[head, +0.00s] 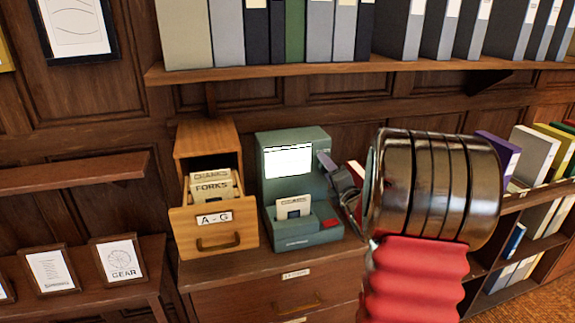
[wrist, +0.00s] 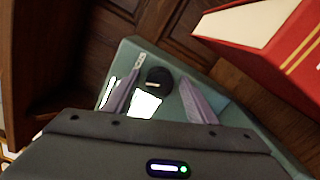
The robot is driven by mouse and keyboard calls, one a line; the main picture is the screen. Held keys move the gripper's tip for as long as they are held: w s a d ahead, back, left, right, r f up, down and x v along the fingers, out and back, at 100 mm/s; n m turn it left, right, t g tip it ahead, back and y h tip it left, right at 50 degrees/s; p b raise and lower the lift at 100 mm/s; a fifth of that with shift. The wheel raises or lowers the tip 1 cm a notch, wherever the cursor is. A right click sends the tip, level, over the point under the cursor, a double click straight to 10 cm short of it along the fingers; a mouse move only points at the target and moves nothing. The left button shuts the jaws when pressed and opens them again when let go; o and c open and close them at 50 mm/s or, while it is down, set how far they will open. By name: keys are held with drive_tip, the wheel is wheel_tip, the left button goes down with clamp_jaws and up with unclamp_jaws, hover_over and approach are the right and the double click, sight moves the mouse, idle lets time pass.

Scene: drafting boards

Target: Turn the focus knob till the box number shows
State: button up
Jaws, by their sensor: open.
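The grey-green reader (head: 312,150) stands on the wooden cabinet, with a lit white screen (head: 288,162). I cannot read a number on the screen. A card (head: 293,208) with a dark window stands at the reader's front, beside a red part (head: 330,223). The black round focus knob (wrist: 159,77) shows on the reader's side in the wrist view; in the head view my gripper hides it. My gripper (head: 336,174) is open at the reader's right side. In the wrist view its fingers (wrist: 163,80) lie either side of the knob; contact cannot be told.
An open wooden card drawer (head: 215,218) labelled A-G stands left of the reader. A red book (wrist: 268,38) is close to my gripper on the right. A shelf of binders (head: 290,70) runs above. More books (head: 540,150) stand at the right.

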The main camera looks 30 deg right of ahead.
drive_tip(key=shift+n, duration=4.1)
drive_tip(key=shift+c, duration=0.6)
drive_tip(key=c, duration=0.9)
drive_tip(key=shift+c, duration=0.2)
